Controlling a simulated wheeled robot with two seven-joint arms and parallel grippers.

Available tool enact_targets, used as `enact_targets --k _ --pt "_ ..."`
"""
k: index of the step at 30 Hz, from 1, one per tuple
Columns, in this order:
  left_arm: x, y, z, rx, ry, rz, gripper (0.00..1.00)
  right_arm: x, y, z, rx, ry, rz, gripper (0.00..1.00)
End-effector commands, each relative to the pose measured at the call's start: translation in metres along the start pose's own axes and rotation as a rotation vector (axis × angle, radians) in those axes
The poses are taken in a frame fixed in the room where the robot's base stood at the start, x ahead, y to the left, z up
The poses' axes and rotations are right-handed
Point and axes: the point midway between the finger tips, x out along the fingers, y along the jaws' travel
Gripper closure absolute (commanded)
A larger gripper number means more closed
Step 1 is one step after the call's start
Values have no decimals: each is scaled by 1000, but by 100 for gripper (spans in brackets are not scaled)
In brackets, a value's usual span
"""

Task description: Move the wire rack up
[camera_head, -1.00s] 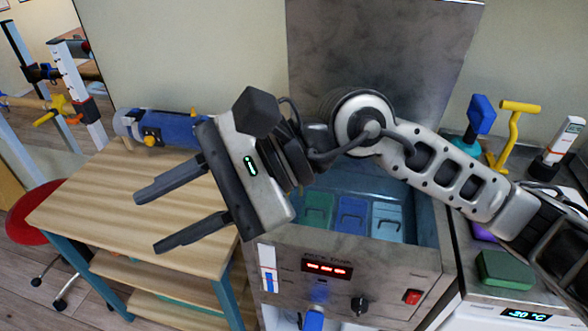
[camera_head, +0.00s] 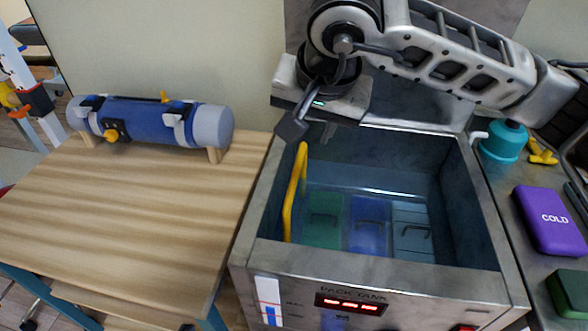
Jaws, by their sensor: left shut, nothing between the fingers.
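The steel pack tank (camera_head: 375,275) stands open, with water inside. A green pack (camera_head: 322,222), a blue pack (camera_head: 368,225) and a light blue pack (camera_head: 411,232) sit side by side low in it. A yellow bent bar (camera_head: 294,195) rises along the tank's left inner wall. I cannot make out the wires of a rack or tell whether the bar joins one. My right gripper (camera_head: 326,130) is above the tank's back left, behind the top of the yellow bar in the picture. My left gripper is out of view.
A wooden table (camera_head: 120,220) at left carries a blue roll-shaped device (camera_head: 150,122); its front is clear. On the right counter are a purple COLD pack (camera_head: 550,218), a dark green pack (camera_head: 570,292), a teal round object (camera_head: 503,142) and a yellow tool (camera_head: 541,152).

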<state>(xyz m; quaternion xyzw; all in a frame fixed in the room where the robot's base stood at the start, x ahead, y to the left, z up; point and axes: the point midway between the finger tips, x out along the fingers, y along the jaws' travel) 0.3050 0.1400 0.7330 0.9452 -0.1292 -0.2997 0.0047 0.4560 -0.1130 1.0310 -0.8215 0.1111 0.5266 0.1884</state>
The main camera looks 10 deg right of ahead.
Motion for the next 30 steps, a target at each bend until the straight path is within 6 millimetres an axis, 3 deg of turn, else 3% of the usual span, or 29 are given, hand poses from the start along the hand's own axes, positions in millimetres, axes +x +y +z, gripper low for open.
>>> enact_targets --k 5,21,30 --pt "-2 0 -2 2 -3 0 100 22 0 1 0 -6 3 64" --pt "-6 0 -4 16 -15 -8 100 132 0 1 -1 -4 1 64" --pt "-5 -2 0 22 -25 -9 100 155 0 1 -1 -3 -1 64"
